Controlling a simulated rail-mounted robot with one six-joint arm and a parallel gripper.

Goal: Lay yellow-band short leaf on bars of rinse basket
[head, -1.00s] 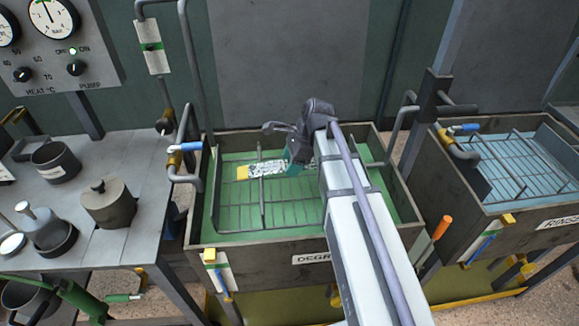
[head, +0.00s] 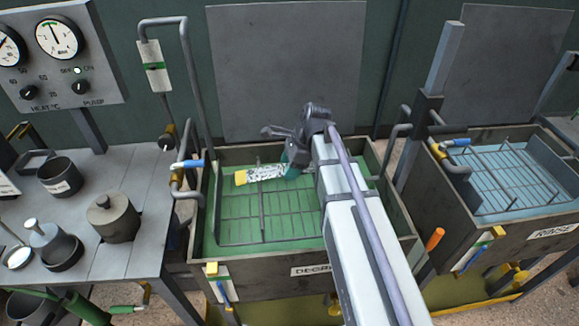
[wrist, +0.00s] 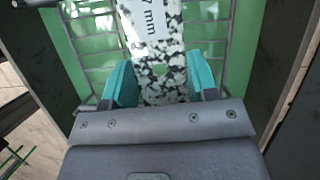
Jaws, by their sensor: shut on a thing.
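The yellow-band short leaf (head: 262,173) is a flat speckled white strip with a yellow end at the left. My gripper (head: 291,165) is shut on its right part and holds it over the green degrease tank (head: 300,255). In the wrist view the leaf (wrist: 155,50) runs away from me between the teal fingers of my gripper (wrist: 160,85), with a "7 mm" mark on it. The leaf looks lifted above the tank's wire bars. The rinse basket (head: 505,170) sits in the blue rinse tank (head: 480,230) at the right, its bars bare.
A grey upright post (head: 436,80) with pipes stands between the two tanks. A bench (head: 130,240) with pots and a weight (head: 113,218) is at the left. A blue-handled valve (head: 455,143) is at the rinse tank's left corner.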

